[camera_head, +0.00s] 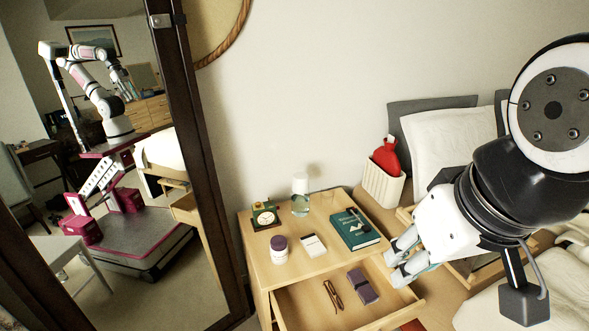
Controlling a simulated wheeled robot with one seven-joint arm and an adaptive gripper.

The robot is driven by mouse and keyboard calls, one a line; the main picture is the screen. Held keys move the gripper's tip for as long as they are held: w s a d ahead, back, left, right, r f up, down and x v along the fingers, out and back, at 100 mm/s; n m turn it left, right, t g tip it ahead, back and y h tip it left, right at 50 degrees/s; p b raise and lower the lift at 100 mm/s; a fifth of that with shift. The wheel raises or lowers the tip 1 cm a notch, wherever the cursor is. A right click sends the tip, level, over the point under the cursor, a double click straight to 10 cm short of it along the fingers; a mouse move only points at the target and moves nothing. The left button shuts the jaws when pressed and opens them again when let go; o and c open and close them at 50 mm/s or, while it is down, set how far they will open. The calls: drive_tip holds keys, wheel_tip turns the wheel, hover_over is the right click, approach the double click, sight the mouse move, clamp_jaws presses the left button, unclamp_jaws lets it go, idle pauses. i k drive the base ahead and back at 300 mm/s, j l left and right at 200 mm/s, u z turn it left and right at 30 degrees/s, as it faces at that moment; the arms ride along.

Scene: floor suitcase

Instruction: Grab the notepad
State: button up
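A teal, flat, book-like notepad (355,229) lies on top of the wooden nightstand (325,205), near its right side. A small dark item, perhaps a pen or glasses, rests on it. A small purple flat item (363,286) lies in the open drawer; I cannot tell whether it is a notepad or a case. My gripper (393,268) is at the right edge of the nightstand, right of and nearer than the teal notepad. Its two fingers are apart, pointing left, with nothing visible between them.
The pulled-out drawer (290,312) also holds a brown folded item (333,296). On the nightstand are a small clock (265,215), a purple-lidded jar (279,250), a white box (313,245) and a glass carafe (300,200). A mirror (185,140) stands left; a bed is right.

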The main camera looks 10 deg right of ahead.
sight(313, 245)
drive_tip(key=i+l+z, duration=0.15)
drive_tip(key=i+l, duration=0.6)
